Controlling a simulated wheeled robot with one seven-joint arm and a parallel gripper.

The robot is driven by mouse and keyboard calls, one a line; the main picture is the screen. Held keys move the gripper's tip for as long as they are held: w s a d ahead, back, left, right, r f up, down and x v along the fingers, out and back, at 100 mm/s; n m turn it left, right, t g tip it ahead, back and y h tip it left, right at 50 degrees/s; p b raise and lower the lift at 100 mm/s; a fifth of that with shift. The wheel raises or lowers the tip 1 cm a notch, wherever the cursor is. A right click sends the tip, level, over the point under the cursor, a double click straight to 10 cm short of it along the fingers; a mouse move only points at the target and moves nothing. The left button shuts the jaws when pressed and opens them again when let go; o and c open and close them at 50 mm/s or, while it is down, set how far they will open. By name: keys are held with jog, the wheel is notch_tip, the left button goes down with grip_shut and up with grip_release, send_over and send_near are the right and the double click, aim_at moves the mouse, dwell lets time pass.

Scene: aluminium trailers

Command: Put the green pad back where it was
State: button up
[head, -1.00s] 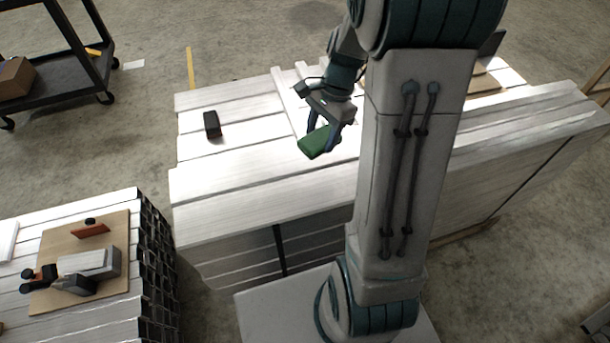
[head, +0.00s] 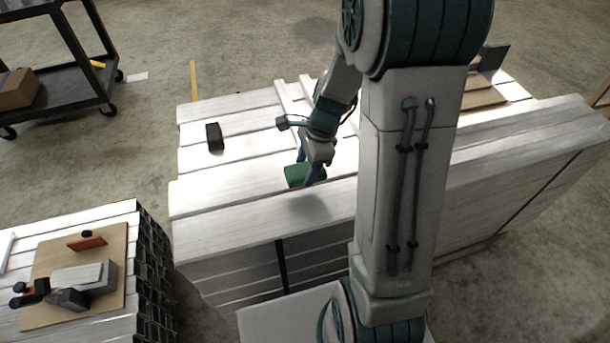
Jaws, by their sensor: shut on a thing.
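The green pad (head: 297,177) is a small block in the head view, over the near part of the white aluminium stack (head: 240,215). My gripper (head: 307,172) points down and is shut on the pad, with a finger in front of it. Part of the pad is hidden by the fingers. I cannot tell whether the pad touches the stack's top or hangs just above it.
A black block (head: 214,137) lies on the stack to the left. A lower stack at the bottom left bears a wooden board (head: 112,285) with tools on it. A dark cart (head: 75,85) stands at the upper left. The stack's top between the black block and the pad is clear.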

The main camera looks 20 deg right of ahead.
jog(key=shift+d+b+x, duration=0.15)
jog(key=shift+d+x, duration=0.05)
jog(key=shift+x, duration=0.85)
jog(key=shift+d+b+x, duration=0.15)
jog(key=shift+d+x, duration=0.05)
jog(key=shift+x, duration=0.8)
jog(key=shift+f, duration=0.15)
jog(key=shift+w+f, duration=0.1)
jog(key=shift+f, duration=0.05)
jog(key=o, duration=0.9)
jog(key=shift+o, duration=0.2)
